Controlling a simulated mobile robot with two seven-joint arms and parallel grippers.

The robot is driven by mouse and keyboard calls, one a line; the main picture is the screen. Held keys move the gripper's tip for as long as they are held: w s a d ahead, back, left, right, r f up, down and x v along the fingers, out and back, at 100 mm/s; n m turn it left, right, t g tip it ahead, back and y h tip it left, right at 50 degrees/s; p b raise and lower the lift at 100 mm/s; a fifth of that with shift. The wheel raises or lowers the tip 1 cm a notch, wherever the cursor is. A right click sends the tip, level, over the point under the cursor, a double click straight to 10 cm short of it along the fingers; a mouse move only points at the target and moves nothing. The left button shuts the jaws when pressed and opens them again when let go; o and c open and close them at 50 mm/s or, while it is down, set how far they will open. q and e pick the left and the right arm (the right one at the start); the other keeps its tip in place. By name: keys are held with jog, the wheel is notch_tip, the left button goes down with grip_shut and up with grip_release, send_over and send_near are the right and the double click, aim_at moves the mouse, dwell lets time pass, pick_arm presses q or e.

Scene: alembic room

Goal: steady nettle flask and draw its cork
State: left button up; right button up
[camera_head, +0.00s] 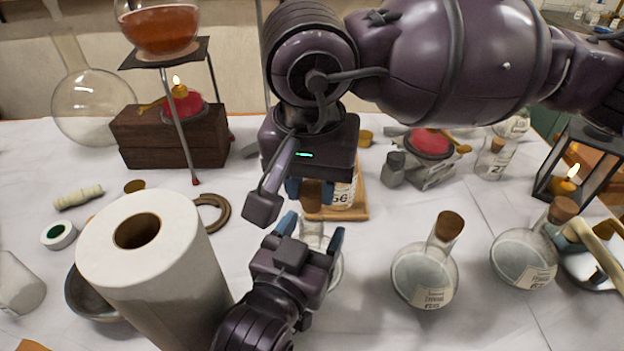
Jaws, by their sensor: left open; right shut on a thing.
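A clear flask (314,234) stands upright at the table's middle, its body mostly hidden behind my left gripper, so its label cannot be read; it appears to be the nettle flask. My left gripper (312,231) reaches up from below, open, with its blue fingertips on either side of the flask's neck. A brown cork (311,196) is above the neck, between the blue fingers of my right gripper (311,189), which points down from above and is shut on it.
A large paper roll (180,270) stands close left of my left gripper. Two corked flasks (424,276) (523,259) stand to the right. A labelled jar (344,192) on a wooden board (357,208) is just behind. A lit lantern (541,185) is far right.

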aim_at(312, 186)
pick_arm(q)
jog(key=s+a+r, duration=0.1)
jog(key=s+a, duration=0.1)
jog(key=s, duration=0.3)
jog(key=s+a+r+p, duration=0.1)
jog(key=s+a+r, duration=0.1)
jog(key=s, duration=0.4)
jog(key=shift+a+t, duration=0.3)
jog(key=shift+a, duration=0.05)
pick_arm(e)
jog(key=shift+r, duration=2.05)
pick_arm(q)
jog(key=shift+s, duration=0.15)
